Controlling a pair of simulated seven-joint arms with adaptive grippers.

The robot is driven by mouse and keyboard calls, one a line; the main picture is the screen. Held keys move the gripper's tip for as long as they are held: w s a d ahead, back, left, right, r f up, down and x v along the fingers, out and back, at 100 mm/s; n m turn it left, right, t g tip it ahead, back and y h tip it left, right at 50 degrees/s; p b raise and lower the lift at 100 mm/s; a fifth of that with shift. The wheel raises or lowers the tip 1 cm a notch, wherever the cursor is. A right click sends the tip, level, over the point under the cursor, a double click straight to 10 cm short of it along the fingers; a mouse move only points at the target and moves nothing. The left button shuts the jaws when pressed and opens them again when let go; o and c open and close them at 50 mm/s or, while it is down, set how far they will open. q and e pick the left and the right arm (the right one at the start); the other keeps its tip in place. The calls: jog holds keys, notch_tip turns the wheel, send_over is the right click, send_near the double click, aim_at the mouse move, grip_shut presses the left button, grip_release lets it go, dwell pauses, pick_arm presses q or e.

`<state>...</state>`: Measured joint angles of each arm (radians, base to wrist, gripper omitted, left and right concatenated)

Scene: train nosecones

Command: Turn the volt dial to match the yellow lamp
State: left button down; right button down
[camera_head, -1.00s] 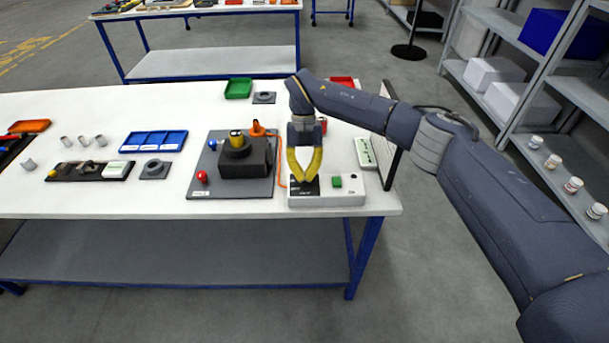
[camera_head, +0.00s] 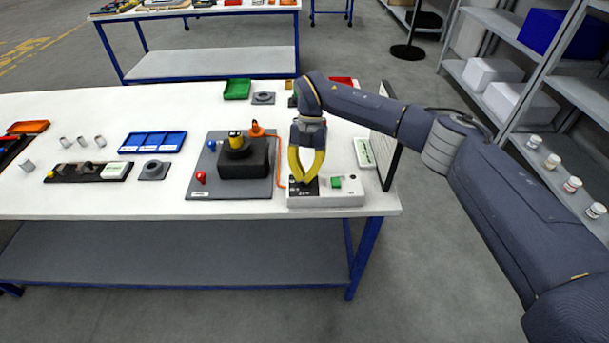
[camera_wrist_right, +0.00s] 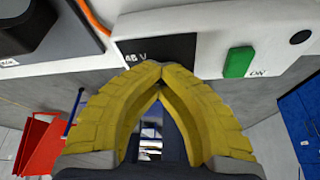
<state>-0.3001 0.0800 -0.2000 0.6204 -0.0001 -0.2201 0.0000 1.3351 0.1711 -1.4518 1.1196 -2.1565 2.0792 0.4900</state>
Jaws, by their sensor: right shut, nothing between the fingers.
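A white control box (camera_head: 350,199) stands near the table's front right corner. It has a green switch (camera_wrist_right: 238,62) marked ON and a black panel (camera_wrist_right: 160,50) with a partly legible "V" label, which looks like 48 V. A dark round part (camera_wrist_right: 300,37) sits right of the switch in the right wrist view; I cannot tell whether it is the dial. My right gripper (camera_head: 309,179) has yellow fingers, shut and empty, with tips at the black panel; contact is unclear. The fingers may hide the volt dial. I cannot identify a yellow lamp. My left gripper is out of view.
A grey board (camera_head: 230,187) with a black block (camera_head: 245,163) and red and blue knobs stands left of the box. An orange cable (camera_head: 279,176) runs between them. A dark upright panel (camera_head: 391,145) stands to the right. Blue trays (camera_head: 153,141) lie farther left.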

jog(key=c, duration=1.2)
grip_release()
jog(key=shift+s+a, duration=0.1)
jog(key=shift+s, duration=0.1)
jog(key=shift+o, duration=0.2)
jog(key=v, duration=1.2)
jog(key=shift+w, duration=0.15)
